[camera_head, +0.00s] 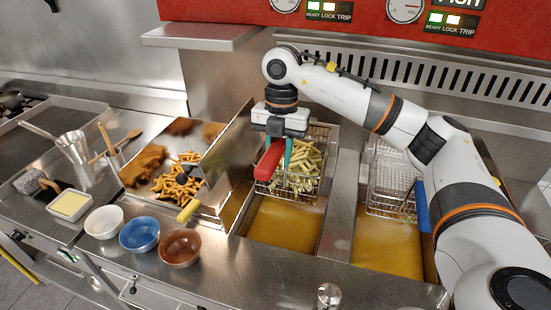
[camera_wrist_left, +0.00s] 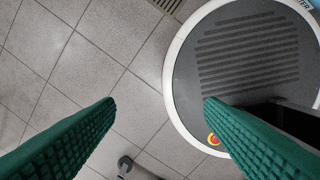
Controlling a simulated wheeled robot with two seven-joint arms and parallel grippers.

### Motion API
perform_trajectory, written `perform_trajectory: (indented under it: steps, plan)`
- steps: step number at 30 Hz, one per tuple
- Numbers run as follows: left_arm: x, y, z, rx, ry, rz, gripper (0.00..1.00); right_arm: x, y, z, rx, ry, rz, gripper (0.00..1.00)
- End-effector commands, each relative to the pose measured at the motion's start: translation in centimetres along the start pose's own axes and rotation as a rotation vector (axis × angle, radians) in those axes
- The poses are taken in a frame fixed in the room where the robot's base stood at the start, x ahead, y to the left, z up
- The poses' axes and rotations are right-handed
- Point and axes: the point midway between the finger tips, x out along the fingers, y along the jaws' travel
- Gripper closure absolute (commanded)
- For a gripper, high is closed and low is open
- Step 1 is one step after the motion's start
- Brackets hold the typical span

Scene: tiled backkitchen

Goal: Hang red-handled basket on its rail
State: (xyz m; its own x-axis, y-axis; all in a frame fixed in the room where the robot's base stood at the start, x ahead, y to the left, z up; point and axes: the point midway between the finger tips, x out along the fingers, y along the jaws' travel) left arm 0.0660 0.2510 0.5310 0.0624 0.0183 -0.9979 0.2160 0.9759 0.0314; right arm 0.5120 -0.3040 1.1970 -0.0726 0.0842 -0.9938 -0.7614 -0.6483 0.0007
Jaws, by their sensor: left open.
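The red-handled basket (camera_head: 310,188) is a wire basket of pale fries (camera_head: 303,160) at the back of the left oil vat (camera_head: 285,225). Its red handle (camera_head: 268,161) points toward the front. My right gripper (camera_head: 278,158) comes down over the handle, its teal fingers on either side and seemingly shut on it. Part of one finger is hidden behind the handle. The rail and the basket's hooks are not clear behind my arm, so I cannot tell whether they touch. My left gripper (camera_wrist_left: 155,110) is open and empty above the floor in the left wrist view.
An empty wire basket (camera_head: 393,187) with a blue handle (camera_head: 422,207) stands at the right vat. A steel tray of fried food (camera_head: 178,190) with a yellow handle lies left. Three bowls (camera_head: 139,235) line the counter front. A steel divider (camera_head: 232,150) borders the left vat.

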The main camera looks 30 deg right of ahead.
Motion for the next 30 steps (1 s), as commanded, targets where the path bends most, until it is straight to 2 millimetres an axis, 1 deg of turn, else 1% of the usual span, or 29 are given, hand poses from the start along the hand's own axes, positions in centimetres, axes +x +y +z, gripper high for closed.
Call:
perform_trajectory:
  steps: [2, 7, 10, 21, 30]
  plan:
    - [0.0, -0.2, 0.5, -0.002, -0.007, -0.003, 0.37, -0.2, 0.0, -0.8, 0.001, 0.002, -0.003, 1.00]
    - [0.0, -1.5, 2.6, -0.008, -0.039, -0.018, 0.37, -0.4, -0.1, -2.4, 0.000, 0.002, -0.003, 1.00]
    - [-0.3, -1.8, 3.4, -0.008, -0.051, -0.022, 0.37, -0.6, -0.1, -3.3, 0.001, 0.002, -0.003, 1.00]
    - [-1.0, -1.3, 2.4, -0.004, -0.035, -0.017, 0.37, -1.0, -0.1, -6.5, 0.000, 0.001, -0.003, 1.00]
    - [-1.3, -1.2, 2.1, -0.003, -0.031, -0.015, 0.37, -1.0, -0.1, -7.7, -0.001, 0.003, -0.002, 1.00]
